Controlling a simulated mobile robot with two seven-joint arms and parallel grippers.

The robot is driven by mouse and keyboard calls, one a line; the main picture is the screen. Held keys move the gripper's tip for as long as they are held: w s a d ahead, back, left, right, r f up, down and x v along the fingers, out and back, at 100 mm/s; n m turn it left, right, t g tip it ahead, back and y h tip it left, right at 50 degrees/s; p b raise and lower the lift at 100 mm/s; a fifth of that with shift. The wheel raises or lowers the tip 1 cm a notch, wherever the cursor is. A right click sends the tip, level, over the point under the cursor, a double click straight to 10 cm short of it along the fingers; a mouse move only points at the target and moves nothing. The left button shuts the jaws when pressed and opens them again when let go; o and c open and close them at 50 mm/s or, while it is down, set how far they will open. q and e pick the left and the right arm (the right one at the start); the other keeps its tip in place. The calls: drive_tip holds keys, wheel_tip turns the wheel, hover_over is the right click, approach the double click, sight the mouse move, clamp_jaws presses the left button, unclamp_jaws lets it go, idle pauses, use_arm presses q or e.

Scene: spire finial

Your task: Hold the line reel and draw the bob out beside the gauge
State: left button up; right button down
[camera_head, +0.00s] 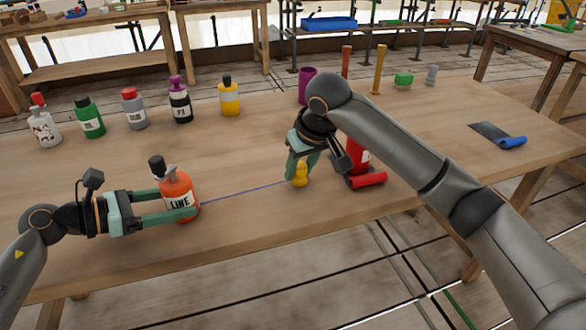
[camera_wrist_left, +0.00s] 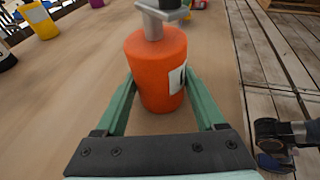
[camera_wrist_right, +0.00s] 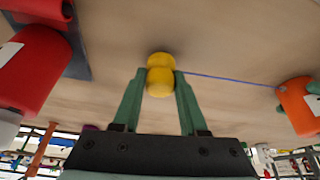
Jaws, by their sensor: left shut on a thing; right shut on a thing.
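The line reel (camera_head: 177,184) is an orange bottle-shaped body with a LINE label and a dark top, upright on the table. My left gripper (camera_head: 178,203) is shut around it; the reel also shows in the left wrist view (camera_wrist_left: 158,75). The yellow bob (camera_head: 300,175) is held by my right gripper (camera_head: 301,168), shut on it at the table. The bob shows between the fingers in the right wrist view (camera_wrist_right: 160,75). A thin blue line (camera_head: 243,193) runs straight from reel to bob. The gauge cannot be told for certain; a red bottle (camera_head: 357,156) stands right of the bob, partly hidden by my right arm.
A red roll (camera_head: 367,179) lies beside the red bottle. Several bottles, including a yellow one (camera_head: 229,97), stand along the back left. A purple cup (camera_head: 306,86) and tools stand at the back. A blue roll (camera_head: 511,142) lies at the right. The front middle is clear.

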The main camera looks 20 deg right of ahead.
drive_tip(key=shift+d, duration=2.6)
drive_tip(key=shift+a, duration=0.2)
drive_tip(key=shift+a+f, duration=0.2)
drive_tip(key=shift+a, duration=0.15)
drive_tip(key=shift+a, duration=0.1)
drive_tip(key=shift+f, duration=0.35)
drive_tip(key=shift+c, duration=1.8)
unclamp_jaws()
drive_tip(key=shift+r, duration=0.1)
drive_tip(key=v, duration=1.1)
drive_tip(key=shift+s+r, duration=0.25)
drive_tip(key=shift+r, duration=0.1)
